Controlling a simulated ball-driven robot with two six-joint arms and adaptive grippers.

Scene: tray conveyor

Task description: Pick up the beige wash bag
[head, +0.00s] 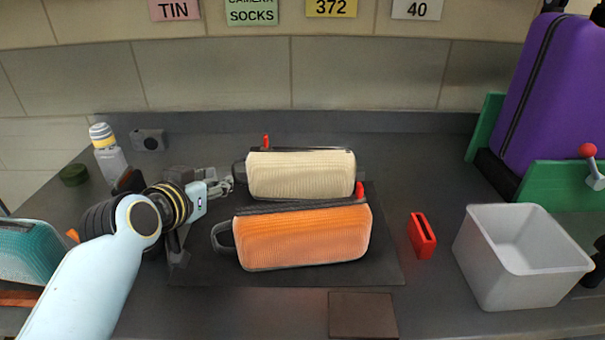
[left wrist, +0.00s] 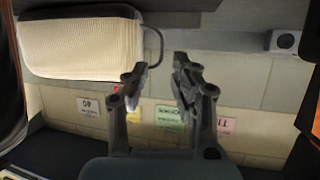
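The beige wash bag (head: 300,174) lies on the dark mat (head: 290,280) behind an orange wash bag (head: 303,238), with a dark zip along its top and a dark loop at its left end. In the left wrist view the beige bag (left wrist: 80,46) is at upper left, its loop reaching toward my fingers. My left gripper (head: 228,184) is at the loop end of the beige bag. In the left wrist view the left gripper (left wrist: 160,65) has its fingers apart, with the loop's end near or between the tips; contact cannot be told. I cannot identify my right gripper.
A red block (head: 421,236) and white bin (head: 515,258) stand right of the mat. A purple suitcase (head: 556,90) is at far right between green supports. A bottle (head: 108,152) and small grey box (head: 149,140) stand back left; a teal bag (head: 27,250) is front left.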

